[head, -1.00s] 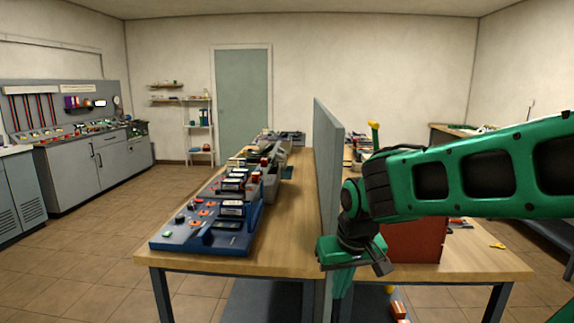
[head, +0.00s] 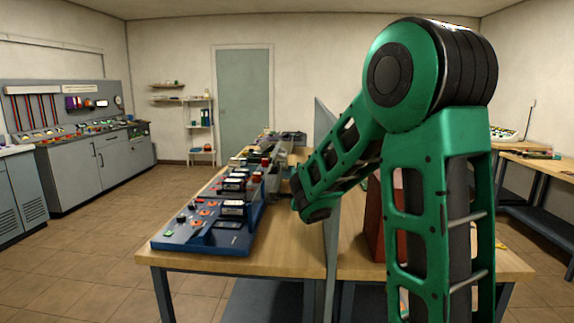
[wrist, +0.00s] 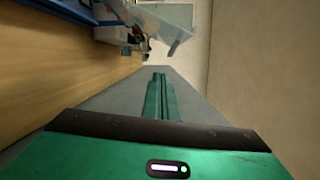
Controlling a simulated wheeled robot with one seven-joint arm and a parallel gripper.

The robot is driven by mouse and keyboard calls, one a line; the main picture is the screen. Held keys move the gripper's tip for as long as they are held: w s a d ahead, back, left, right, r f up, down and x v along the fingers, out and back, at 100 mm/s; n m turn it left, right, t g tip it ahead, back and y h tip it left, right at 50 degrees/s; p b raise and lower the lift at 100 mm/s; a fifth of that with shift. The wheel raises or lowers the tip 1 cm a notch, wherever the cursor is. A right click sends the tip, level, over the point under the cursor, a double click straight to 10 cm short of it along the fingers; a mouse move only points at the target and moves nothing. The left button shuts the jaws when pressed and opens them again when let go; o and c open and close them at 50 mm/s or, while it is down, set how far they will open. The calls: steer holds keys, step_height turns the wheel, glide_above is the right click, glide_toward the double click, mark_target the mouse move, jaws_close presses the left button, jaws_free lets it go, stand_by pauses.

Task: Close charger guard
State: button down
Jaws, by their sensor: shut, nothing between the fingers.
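My gripper (wrist: 159,84) shows in the wrist view with its two green fingers together and nothing between them. The fingers point along the grey divider panel (wrist: 200,100). Beyond the fingertips, near the top of the wrist view, is a clear, tilted panel (wrist: 172,18) beside the devices; it looks like the charger guard, apart from my fingers. In the head view my arm reaches across the divider and its far end hides part of the bench; I cannot make out the fingers there.
Blue charger units (head: 205,238) stand in a row along the wooden bench (head: 265,258), left of the upright divider (head: 332,225). A red-brown box (head: 374,225) stands right of the divider, partly behind my arm. The floor at left is clear.

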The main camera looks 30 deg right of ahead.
steer(key=w+d+r+m, duration=0.1)
steer(key=w+d, duration=0.3)
steer(key=w, duration=0.6)
steer(key=shift+r+t, duration=0.3)
steer(key=shift+t, duration=0.1)
